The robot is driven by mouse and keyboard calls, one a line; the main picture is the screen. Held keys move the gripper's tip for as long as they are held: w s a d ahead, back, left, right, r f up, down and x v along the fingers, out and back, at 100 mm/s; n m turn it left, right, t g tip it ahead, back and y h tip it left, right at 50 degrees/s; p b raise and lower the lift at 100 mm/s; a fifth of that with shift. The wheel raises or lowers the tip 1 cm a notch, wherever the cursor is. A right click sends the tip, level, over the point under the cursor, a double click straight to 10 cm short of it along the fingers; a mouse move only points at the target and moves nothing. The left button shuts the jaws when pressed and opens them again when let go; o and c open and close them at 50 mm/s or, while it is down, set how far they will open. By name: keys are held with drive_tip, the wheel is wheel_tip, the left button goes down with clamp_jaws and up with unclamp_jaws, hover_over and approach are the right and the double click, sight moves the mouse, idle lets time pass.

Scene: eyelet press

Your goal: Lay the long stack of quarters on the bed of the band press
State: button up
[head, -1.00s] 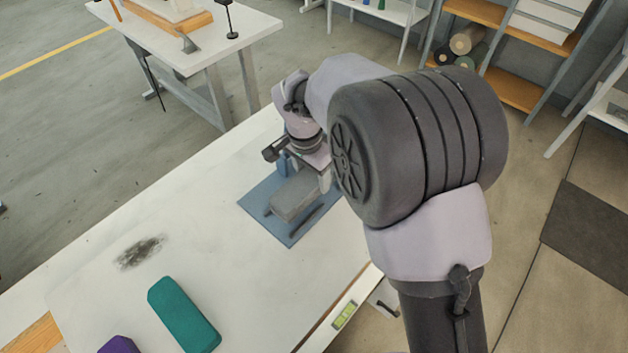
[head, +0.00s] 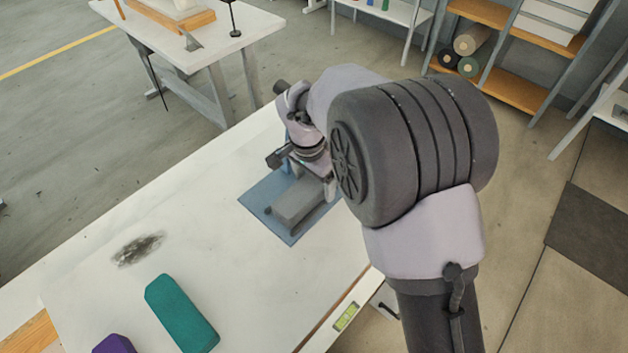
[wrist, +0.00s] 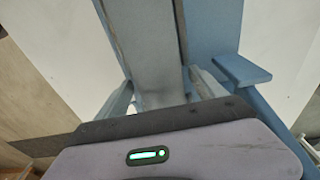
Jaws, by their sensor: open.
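The press (head: 262,214) has a flat blue base and a grey, block-like bed (head: 296,204) on the table's far part. The bed also shows in the wrist view (wrist: 152,52) as a long grey strip between blue parts. My gripper (wrist: 160,92) is open, its two pale fingers on either side of the near end of that strip.
A purple block (head: 114,345) is cut off at the bottom edge. A dark smudge (head: 138,249) marks the white table (head: 215,245). A green level vial (head: 346,316) sits at the table's right edge. The tabletop between the teal block and the press is clear.

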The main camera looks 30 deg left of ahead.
sight(310, 186)
wheel_tip(310, 186, up, 12)
drive_tip(key=s+p, duration=0.1)
drive_tip(key=p, duration=0.3)
drive_tip(key=d+r+y, duration=0.1)
drive_tip(key=d+r, duration=0.8)
drive_tip(key=d, duration=0.2)
drive_tip(key=s+d+r+m+t+y, duration=0.1)
drive_tip(key=s+d+r, duration=0.2)
drive_tip(key=d, duration=0.4)
drive_tip(key=s+d+r+t, duration=0.1)
drive_tip(key=s+d+r, duration=0.25)
drive_tip(key=d, duration=0.35)
drive_tip(key=s+d+f+t, duration=0.2)
drive_tip(key=s+d, duration=0.5)
drive_tip(key=s, duration=0.2)
drive_tip(key=shift+s, duration=0.3)
